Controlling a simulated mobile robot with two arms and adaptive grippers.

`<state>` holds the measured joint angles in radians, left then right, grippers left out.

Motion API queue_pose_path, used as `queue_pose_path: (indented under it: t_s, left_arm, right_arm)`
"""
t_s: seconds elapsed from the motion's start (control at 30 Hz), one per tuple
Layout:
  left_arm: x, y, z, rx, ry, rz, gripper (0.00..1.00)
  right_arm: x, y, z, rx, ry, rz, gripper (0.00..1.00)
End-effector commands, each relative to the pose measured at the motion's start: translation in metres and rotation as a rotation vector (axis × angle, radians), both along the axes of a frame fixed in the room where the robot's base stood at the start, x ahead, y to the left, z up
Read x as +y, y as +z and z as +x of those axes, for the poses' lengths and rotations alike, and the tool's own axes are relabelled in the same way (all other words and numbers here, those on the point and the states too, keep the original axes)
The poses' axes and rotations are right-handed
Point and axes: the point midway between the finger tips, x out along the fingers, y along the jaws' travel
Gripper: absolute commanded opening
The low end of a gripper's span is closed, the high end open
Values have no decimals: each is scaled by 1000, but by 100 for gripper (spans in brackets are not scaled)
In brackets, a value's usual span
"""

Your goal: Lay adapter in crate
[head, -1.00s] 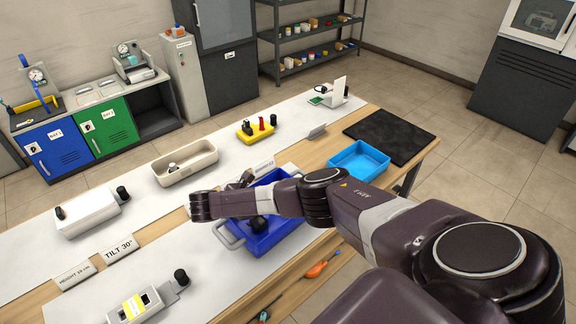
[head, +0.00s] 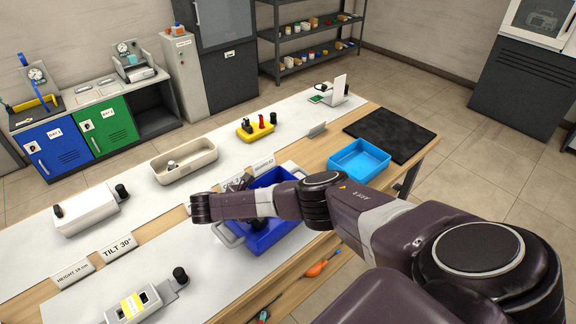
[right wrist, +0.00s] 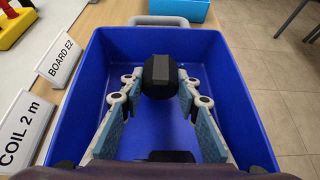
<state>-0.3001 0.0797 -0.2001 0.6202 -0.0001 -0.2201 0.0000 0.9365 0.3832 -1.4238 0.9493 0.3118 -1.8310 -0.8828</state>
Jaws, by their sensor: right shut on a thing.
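The blue crate (right wrist: 236,90) stands on the bench and also shows in the head view (head: 288,226), partly covered by my right arm. My right gripper (right wrist: 160,82) is over the crate's interior, its two fingers shut on a black, faceted adapter (right wrist: 160,72). In the right wrist view the adapter appears inside the crate's walls; I cannot tell whether it touches the floor. In the head view only a dark bit shows below my arm. My left gripper is in no view.
Signs reading "COIL 2 m" (right wrist: 22,128) and "BOARD E2" (right wrist: 62,62) stand beside the crate. A light-blue tray (head: 378,162), a beige tray (head: 203,168) and a yellow holder (head: 248,134) are on the bench. A black mat (head: 390,134) lies at the right end.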

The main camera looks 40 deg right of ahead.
Motion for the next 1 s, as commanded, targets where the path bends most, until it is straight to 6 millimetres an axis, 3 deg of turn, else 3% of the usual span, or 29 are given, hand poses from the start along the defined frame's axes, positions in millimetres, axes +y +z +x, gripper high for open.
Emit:
queue_pose_path:
  t_s: [0.4, 0.43, 0.6, 1.0]
  left_arm:
    - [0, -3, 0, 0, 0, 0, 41]
    - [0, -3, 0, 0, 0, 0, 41]
    - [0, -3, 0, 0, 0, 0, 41]
    - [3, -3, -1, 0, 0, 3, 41]
  right_arm:
    - [0, -5, 0, 0, 0, 0, 5]
    - [0, -5, 0, 0, 1, 0, 32]
    - [0, -5, 0, 0, 1, 0, 50]
    - [8, -1, 1, -1, 3, 3, 50]
